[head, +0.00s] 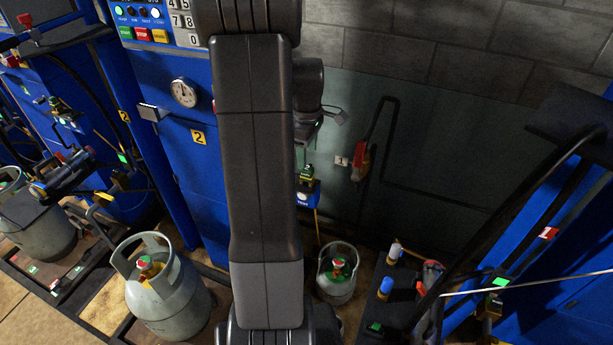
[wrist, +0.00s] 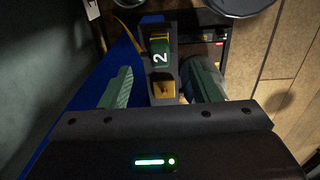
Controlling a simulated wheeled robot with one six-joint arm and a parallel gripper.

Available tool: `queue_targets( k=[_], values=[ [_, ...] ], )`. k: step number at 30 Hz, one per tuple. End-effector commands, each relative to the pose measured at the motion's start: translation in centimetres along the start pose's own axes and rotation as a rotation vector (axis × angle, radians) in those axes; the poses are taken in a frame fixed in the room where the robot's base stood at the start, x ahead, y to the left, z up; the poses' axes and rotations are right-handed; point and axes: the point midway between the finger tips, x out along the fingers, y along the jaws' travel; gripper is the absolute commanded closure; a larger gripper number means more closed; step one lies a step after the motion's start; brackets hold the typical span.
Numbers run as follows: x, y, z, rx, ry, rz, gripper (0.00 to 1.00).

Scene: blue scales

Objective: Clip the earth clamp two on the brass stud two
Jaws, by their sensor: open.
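The earth clamp two, a green piece marked with a white 2 (wrist: 160,52), lies ahead of my gripper in the wrist view. In the head view a small green piece, apparently the same clamp (head: 306,173), sits above a blue and black holder marked TEST. My gripper (wrist: 161,84) is open, with one green-padded finger on each side of the clamp's line and nothing gripped. A brass-coloured block (wrist: 164,89) shows between the fingers; I cannot tell whether it is part of the clamp or a stud. Brass stud two cannot be made out for certain.
A blue cabinet marked 2 (head: 199,137) stands left of my arm, with a grey gas cylinder (head: 168,291) in front. A smaller cylinder (head: 337,278) stands below the holder. A red-handled item (head: 360,160) hangs on the wall. My arm hides the middle of the head view.

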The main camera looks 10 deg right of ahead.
Motion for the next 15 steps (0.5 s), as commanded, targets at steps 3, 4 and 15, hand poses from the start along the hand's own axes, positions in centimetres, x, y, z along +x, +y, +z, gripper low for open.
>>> queue_targets(
  k=[3,4,15],
  values=[
    [0.8,0.0,0.0,0.000,0.000,-0.001,0.44],
    [1.1,0.0,0.0,0.000,0.000,-0.001,0.44],
    [6.0,-0.1,0.0,0.000,0.000,-0.001,0.44]
  ],
)
